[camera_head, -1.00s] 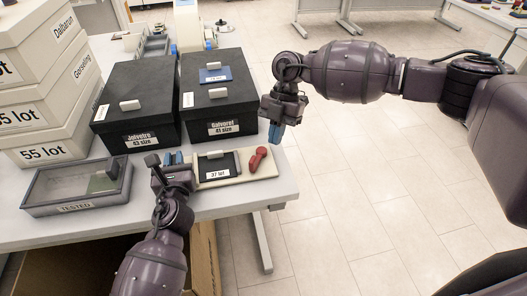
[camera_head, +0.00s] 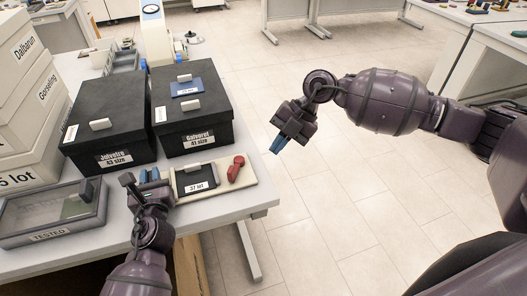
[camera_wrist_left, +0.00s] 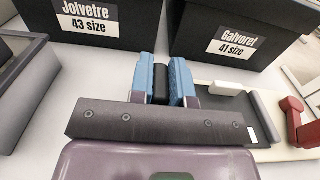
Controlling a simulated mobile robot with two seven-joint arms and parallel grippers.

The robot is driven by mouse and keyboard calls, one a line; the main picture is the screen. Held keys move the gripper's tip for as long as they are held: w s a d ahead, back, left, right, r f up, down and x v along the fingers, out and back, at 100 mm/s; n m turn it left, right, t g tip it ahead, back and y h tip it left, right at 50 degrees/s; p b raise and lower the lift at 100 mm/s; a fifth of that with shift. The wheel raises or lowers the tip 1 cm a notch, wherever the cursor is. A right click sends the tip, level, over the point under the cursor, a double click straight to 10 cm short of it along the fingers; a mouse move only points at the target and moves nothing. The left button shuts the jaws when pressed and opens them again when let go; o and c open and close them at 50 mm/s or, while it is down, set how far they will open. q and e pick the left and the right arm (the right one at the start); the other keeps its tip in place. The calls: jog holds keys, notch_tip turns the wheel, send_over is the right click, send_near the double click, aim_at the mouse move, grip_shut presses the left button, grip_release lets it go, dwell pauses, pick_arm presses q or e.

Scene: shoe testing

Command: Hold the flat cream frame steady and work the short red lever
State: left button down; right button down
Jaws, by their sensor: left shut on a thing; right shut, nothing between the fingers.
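The flat cream frame (camera_head: 216,188) lies on the table near its front right edge. It carries a dark plate labelled "37 lot" (camera_head: 192,176). The short red lever (camera_head: 236,168) sits at the frame's right end, tilted, and partly shows in the left wrist view (camera_wrist_left: 294,112). My left gripper (camera_head: 150,175) is at the frame's left end. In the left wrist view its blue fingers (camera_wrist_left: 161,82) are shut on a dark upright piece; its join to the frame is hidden. My right gripper (camera_head: 278,146) is shut and empty, off the table's right side, apart from the lever.
Two black shoe boxes, "Jolvetre" (camera_head: 112,120) and "Galvoret" (camera_head: 192,110), stand behind the frame. A grey "TESTED" tray (camera_head: 48,236) is left of my left gripper. White lot boxes (camera_head: 30,110) are stacked at far left. Open floor lies right of the table.

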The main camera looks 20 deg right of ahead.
aim_at(233, 175)
jog(key=x, duration=0.9)
jog(key=w+a, duration=0.1)
jog(key=a, duration=0.1)
jog(key=shift+w+a, duration=0.6)
jog(key=shift+a, duration=0.05)
jog(key=shift+w+a, duration=0.25)
jog(key=shift+a, duration=0.4)
jog(key=shift+r, duration=0.1)
jog(key=shift+d, duration=0.1)
